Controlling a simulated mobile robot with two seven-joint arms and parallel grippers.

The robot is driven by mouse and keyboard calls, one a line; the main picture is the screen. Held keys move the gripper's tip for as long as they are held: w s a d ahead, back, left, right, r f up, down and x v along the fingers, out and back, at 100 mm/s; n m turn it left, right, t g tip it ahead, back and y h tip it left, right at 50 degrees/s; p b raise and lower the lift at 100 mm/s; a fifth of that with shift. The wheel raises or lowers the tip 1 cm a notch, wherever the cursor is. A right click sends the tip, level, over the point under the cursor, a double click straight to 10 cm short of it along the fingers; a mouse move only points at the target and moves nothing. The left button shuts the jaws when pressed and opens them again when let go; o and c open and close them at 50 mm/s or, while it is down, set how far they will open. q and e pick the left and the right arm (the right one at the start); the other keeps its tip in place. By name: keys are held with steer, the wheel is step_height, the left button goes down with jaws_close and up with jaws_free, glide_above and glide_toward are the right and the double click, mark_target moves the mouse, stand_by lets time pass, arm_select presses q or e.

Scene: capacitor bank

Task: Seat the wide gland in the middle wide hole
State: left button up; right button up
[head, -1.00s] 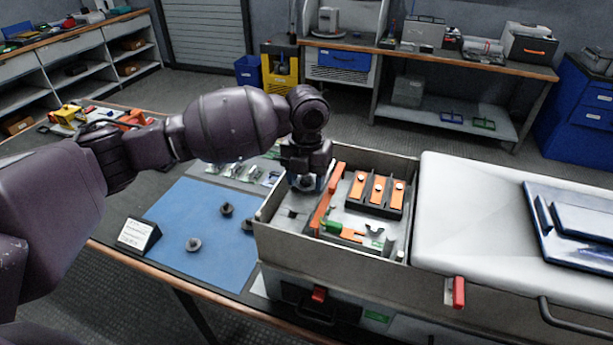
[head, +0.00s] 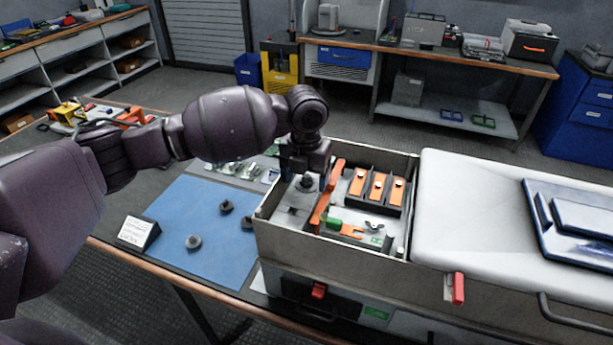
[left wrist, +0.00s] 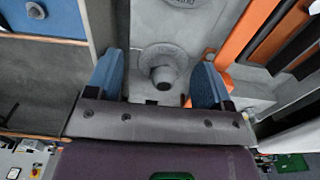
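A dark grey gland (head: 306,184) with a round flange stands upright on the light grey panel (head: 284,222) at the left end of the open box. In the left wrist view the gland (left wrist: 161,74) is inside a lettered ring on the panel; how deep it sits I cannot tell. My left gripper (head: 309,174) is just above it, pointing down. Its blue fingers (left wrist: 160,62) are open, one on each side of the gland, with gaps between. Another lettered round place (left wrist: 184,3) is cut off at the wrist view's top edge. My right gripper is not in view.
Other glands (head: 226,207) (head: 194,242) lie on the blue mat (head: 180,215) left of the box. An orange bar (head: 327,200) stands close to the gland's right. Orange-topped blocks (head: 377,187) are farther right. A white cover (head: 470,200) adjoins the box.

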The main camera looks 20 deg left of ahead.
arm_select(q)
steer(key=shift+s+f, duration=0.15)
steer(key=shift+f, duration=0.2)
